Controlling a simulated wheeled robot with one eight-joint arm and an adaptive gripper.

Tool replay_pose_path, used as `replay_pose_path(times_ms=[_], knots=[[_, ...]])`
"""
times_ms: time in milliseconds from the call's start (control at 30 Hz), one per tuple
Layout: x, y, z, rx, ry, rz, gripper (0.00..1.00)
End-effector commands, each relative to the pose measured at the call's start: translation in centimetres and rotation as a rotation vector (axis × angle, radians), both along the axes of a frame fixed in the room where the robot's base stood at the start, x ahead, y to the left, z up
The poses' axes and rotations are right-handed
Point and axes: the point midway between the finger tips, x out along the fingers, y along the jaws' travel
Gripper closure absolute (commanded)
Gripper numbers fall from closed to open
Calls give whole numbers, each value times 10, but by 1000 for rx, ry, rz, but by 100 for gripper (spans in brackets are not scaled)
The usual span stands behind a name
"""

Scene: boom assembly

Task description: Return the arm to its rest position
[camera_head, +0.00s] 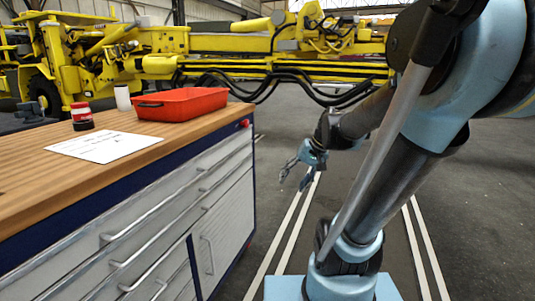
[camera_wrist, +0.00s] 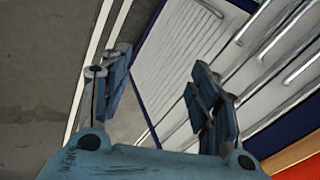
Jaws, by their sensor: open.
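My gripper (camera_head: 296,178) hangs in free air to the right of the workbench (camera_head: 215,185) in the head view, below the level of its top. Its fingers are spread apart with nothing between them. In the wrist view my gripper (camera_wrist: 160,95) shows its two blue fingers apart and empty. Behind them are the pale drawer fronts of the workbench (camera_wrist: 205,50) and the grey floor (camera_wrist: 40,80). My arm reaches down from the upper right of the head view.
On the wooden bench top stand a red tray (camera_head: 182,104), a white cup (camera_head: 123,98), a red and black can (camera_head: 82,116) and a paper sheet (camera_head: 104,146). A yellow boom machine (camera_head: 230,45) fills the background. The floor right of the bench is clear.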

Motion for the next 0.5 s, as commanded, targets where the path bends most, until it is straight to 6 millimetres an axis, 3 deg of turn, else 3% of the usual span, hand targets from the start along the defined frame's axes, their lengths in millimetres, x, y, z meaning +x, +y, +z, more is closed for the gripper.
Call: replay_pose_path(times_ms=[200,500], knots=[[-50,-30,-27,-159,7,15,44],[-106,-74,-64,-369,14,33,44]])
